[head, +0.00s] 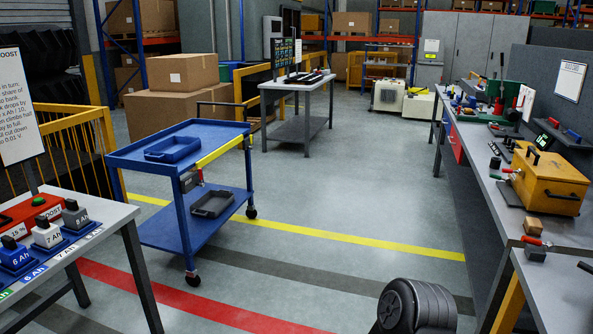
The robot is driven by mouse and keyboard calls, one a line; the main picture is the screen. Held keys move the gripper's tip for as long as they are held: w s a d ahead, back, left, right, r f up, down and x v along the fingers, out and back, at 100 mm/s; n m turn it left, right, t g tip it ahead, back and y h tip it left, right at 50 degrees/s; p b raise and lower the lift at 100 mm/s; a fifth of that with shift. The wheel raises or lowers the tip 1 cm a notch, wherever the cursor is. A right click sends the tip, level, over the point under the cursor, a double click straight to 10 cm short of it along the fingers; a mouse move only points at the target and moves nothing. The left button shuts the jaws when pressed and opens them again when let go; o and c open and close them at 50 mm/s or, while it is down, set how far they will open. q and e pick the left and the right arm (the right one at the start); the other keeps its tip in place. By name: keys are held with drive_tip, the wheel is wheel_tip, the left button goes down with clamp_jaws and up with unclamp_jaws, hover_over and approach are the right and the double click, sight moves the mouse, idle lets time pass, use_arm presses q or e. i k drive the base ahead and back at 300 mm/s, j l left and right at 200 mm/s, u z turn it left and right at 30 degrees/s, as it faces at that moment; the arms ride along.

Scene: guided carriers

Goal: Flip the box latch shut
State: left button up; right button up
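A yellow-orange box (549,183) stands on the workbench at the right side of the head view, with its lid down. A dark handle-like piece stands up on its top near the far left. A lever with a red end (511,170) sticks out toward the left at the box's upper edge; it may be the latch, but it is too small to tell how it sits. Neither of my grippers shows in the head view. A dark rounded part at the bottom, right of centre, looks like one of my arm links, well away from the box.
The grey workbench (487,190) runs along the right, with a small wooden block (533,226) and a red-handled tool in front of the box. A blue cart (128,158) stands left of centre. A table with battery packs (47,234) is at left. The middle floor is clear.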

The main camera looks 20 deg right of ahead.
sight(520, 172)
drive_tip(key=i+l+z, duration=0.4)
drive_tip(key=i+z, duration=0.4)
drive_tip(key=i+l+z, duration=0.1)
drive_tip(key=i+z, duration=0.2)
drive_tip(key=z, duration=0.15)
drive_tip(key=i+j+z, duration=0.1)
drive_tip(key=i+z, duration=0.3)
drive_tip(key=i+j+z, duration=0.2)
drive_tip(key=i+z, duration=0.2)
